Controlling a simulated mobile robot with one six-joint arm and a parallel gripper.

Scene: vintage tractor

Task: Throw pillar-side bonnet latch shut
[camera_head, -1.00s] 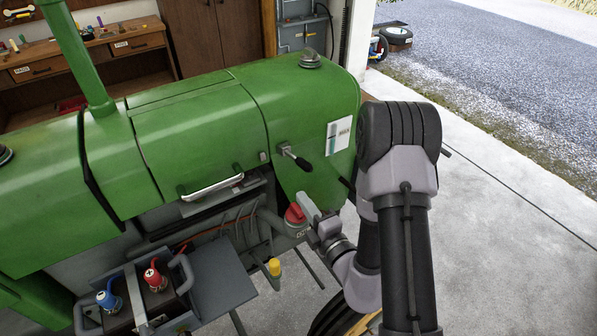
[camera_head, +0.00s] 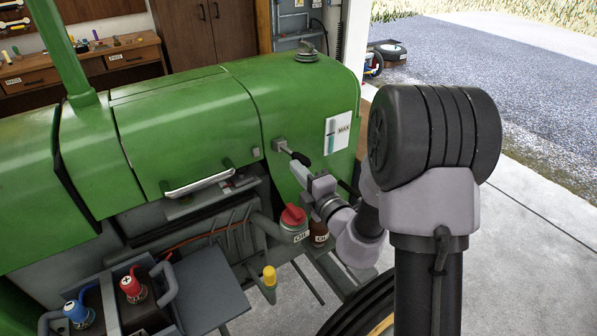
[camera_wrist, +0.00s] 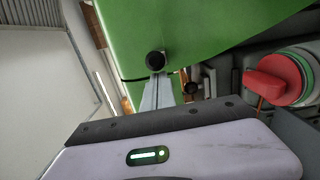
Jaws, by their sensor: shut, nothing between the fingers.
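The bonnet latch is a short lever with a black grip (camera_head: 300,158) on a small grey mount (camera_head: 280,146). It sticks out of the tractor's green nose panel (camera_head: 285,95), angled down to the right. My gripper (camera_head: 299,170) is shut and empty, its tips just below the grip. In the wrist view, the round black grip end (camera_wrist: 155,61) stands just beyond my closed fingers (camera_wrist: 157,90). I cannot tell whether they touch. The latch mount is hard to make out there.
A red-capped oil filler (camera_head: 293,215) sits below my gripper and shows in the wrist view (camera_wrist: 275,80). A silver bonnet handle (camera_head: 200,184) is left of the latch. A yellow-topped part (camera_head: 269,276) and a battery with red (camera_head: 131,287) and blue (camera_head: 78,311) terminals are lower left.

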